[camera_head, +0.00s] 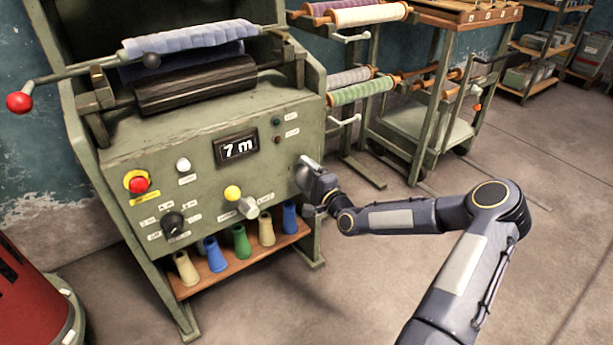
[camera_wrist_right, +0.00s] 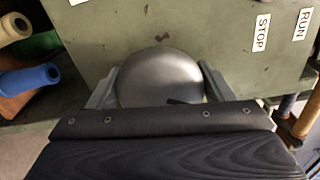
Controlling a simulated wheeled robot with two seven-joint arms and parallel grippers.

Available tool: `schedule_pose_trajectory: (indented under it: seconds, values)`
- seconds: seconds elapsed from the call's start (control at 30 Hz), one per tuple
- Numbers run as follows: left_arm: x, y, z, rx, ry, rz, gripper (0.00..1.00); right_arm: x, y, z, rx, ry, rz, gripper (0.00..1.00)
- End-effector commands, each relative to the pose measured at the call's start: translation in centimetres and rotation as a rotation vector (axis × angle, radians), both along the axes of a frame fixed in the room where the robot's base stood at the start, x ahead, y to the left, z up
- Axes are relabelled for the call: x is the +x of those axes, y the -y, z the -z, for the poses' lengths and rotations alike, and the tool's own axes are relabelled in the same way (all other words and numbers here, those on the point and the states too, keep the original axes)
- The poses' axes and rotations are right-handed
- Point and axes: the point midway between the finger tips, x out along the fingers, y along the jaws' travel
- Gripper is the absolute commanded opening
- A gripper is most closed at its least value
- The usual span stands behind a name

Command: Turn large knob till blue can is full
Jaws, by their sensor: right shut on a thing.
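The large knob (camera_wrist_right: 160,76) is a smooth grey dome on the green machine's (camera_head: 285,110) front panel. In the right wrist view it sits between the two fingers of my right gripper (camera_wrist_right: 158,90), which is shut on it. In the head view my right gripper (camera_head: 312,183) is at the right side of the panel and hides most of the knob. A display (camera_head: 236,149) on the panel reads "7 m". I see no blue can; blue cones (camera_head: 215,254) stand on the machine's low shelf (camera_head: 230,275). My left gripper is not in view.
The panel also carries a red button (camera_head: 138,184), a black dial (camera_head: 173,223) and a yellow-topped control (camera_head: 232,193). STOP (camera_wrist_right: 261,33) and RUN (camera_wrist_right: 302,24) labels are right of the knob. A yarn rack (camera_head: 425,110) stands behind; the floor at right is clear.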

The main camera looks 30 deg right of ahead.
Motion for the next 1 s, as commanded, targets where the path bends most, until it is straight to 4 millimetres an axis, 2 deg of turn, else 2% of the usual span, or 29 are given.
schedule_pose_trajectory:
  seconds: [0.47,0.5,0.63,1.0]
  values:
    - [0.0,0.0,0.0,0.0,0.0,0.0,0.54,-0.08,-0.04,0.21,0.017,-0.006,-0.002,0.51]
    - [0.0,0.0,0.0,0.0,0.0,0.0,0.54,-0.08,-0.04,0.22,0.016,-0.006,-0.002,0.77]
    - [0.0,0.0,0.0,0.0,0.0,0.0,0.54,-0.06,-0.04,0.17,0.016,-0.005,0.0,0.94]
    - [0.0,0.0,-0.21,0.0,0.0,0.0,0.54,-0.54,0.05,0.01,0.015,-0.004,0.0,0.96]
